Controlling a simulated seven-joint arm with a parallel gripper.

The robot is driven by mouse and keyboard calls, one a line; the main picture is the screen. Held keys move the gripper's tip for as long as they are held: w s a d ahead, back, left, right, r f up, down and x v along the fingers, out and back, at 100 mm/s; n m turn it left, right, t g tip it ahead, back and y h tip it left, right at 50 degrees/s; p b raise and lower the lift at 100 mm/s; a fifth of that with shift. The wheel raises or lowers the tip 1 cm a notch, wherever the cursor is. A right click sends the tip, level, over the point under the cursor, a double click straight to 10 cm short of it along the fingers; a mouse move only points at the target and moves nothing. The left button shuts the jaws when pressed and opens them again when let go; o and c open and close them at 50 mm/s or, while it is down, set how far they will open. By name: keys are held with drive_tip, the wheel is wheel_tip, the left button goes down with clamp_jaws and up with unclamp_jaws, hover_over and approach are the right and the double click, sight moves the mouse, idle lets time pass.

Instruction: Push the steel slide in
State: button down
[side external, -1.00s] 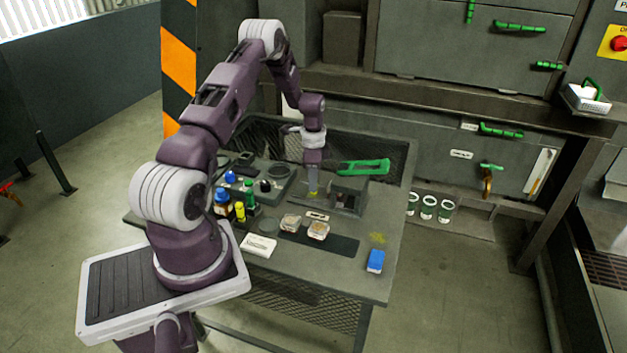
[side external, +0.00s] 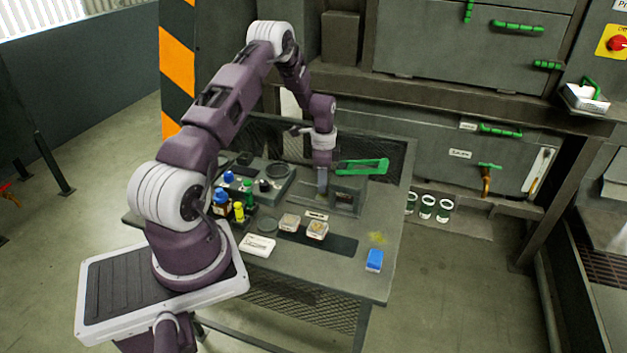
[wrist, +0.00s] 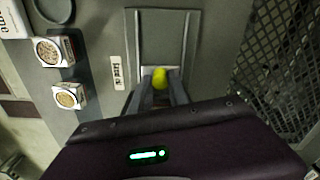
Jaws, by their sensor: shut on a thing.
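A yellow knob (wrist: 160,76) shows between my two fingers in the wrist view. It sits at the near edge of a pale steel piece, which appears to be the slide (wrist: 174,70), in front of a grey framed housing (wrist: 162,38). My gripper (side external: 322,194) points down and is shut on the knob. The knob is hidden there, and most of the slide cannot be seen.
Two small sample dishes (side external: 290,222) (side external: 317,230) stand on a dark mat in front. A blue block (side external: 374,260) lies at the right front. The bench between has some clear room.

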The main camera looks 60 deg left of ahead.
drive_tip(key=shift+w+d, duration=0.5)
drive_tip(key=shift+w, duration=0.05)
drive_tip(key=c, duration=1.3)
unclamp_jaws()
drive_tip(key=shift+o, duration=0.2)
drive_tip(key=shift+r, duration=0.15)
wheel_tip(320, 180, up, 7)
drive_tip(key=shift+s+f, duration=0.1)
